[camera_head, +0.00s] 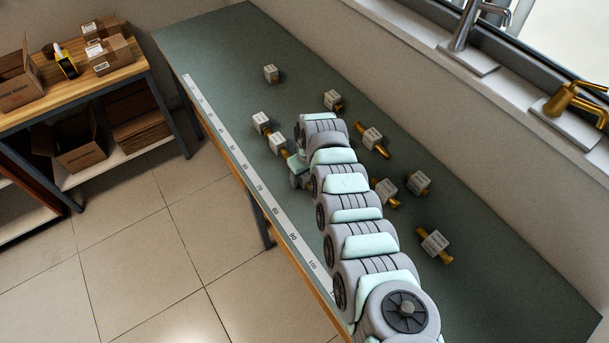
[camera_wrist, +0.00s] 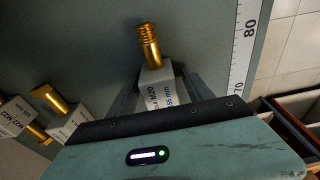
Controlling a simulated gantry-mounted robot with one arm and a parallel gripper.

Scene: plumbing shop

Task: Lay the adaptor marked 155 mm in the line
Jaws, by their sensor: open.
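My gripper (camera_wrist: 160,100) is open, its two dark fingers on either side of the white block of an adaptor with a threaded brass end (camera_wrist: 148,45). I cannot tell whether the fingers touch the block. In the head view my arm hides this adaptor and most of my gripper. Two adaptors (camera_head: 262,120) (camera_head: 278,141) lie close together near the ruler. Others lie farther right, including one by the arm (camera_head: 385,190) and one nearer the front (camera_head: 434,243).
A long ruler strip (camera_head: 258,187) runs along the bench's left edge and shows in the wrist view (camera_wrist: 246,50). More adaptors lie at the back (camera_head: 270,73) and right (camera_head: 372,138). Two (camera_wrist: 60,105) (camera_wrist: 15,118) lie left of my gripper. Taps (camera_head: 470,30) line the wall side.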

